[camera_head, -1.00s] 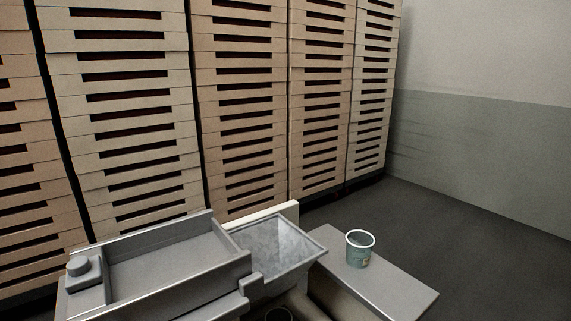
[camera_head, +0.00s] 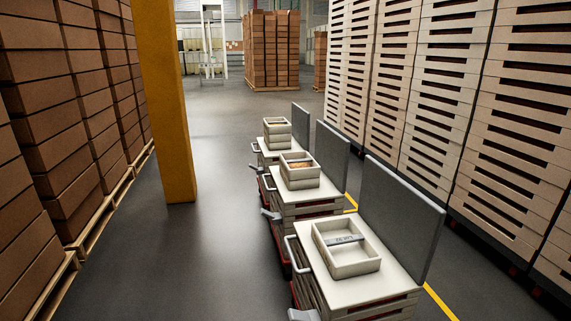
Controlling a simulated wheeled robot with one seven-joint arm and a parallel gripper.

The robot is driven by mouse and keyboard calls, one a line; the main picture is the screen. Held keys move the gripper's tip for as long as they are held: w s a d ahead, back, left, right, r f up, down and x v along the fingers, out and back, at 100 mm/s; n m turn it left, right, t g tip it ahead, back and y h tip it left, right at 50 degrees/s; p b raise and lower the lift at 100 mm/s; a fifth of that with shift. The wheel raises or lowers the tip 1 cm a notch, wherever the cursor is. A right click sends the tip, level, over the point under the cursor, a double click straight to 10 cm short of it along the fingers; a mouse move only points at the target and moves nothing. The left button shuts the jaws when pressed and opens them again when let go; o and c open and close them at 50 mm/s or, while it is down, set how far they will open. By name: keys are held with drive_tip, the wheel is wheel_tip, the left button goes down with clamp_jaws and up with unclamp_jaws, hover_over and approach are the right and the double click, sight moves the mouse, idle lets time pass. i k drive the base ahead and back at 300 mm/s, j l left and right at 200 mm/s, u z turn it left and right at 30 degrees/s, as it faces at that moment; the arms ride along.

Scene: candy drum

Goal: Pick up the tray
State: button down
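Three light-coloured trays stand on a row of carts right of centre. The nearest tray (camera_head: 355,270) is shallow and open, lying flat on a cart top, with a grey marked strip across it. My gripper is not in view, and nothing is seen touching the trays.
The nearest cart (camera_head: 392,277) has a white handle and a tall grey panel (camera_head: 398,215) behind its top. A yellow pillar (camera_head: 168,110) and brown box stacks (camera_head: 45,120) stand left. Tall crate stacks (camera_head: 460,90) line the right. The floor (camera_head: 215,230) between pillar and carts is clear.

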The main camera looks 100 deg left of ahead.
sight(296, 165)
drive_tip(key=u, duration=2.75)
drive_tip(key=i+j+z, duration=0.1)
drive_tip(key=i+j, duration=0.25)
drive_tip(key=i+j+z, duration=0.1)
drive_tip(key=i+j, duration=0.3)
drive_tip(key=i, duration=0.15)
drive_tip(key=i+j, duration=0.45)
drive_tip(key=i+j+z, duration=0.15)
drive_tip(key=i+j, duration=0.25)
drive_tip(key=i+j+z, duration=0.1)
drive_tip(key=i+j, duration=0.3)
drive_tip(key=i+j+z, duration=0.1)
drive_tip(key=i+j, duration=0.3)
drive_tip(key=j, duration=0.2)
drive_tip(key=i+j, duration=0.4)
drive_tip(key=j, duration=0.15)
drive_tip(key=i+j+z, duration=0.15)
drive_tip(key=i+j, duration=0.2)
drive_tip(key=j, duration=0.2)
drive_tip(key=i, duration=0.5)
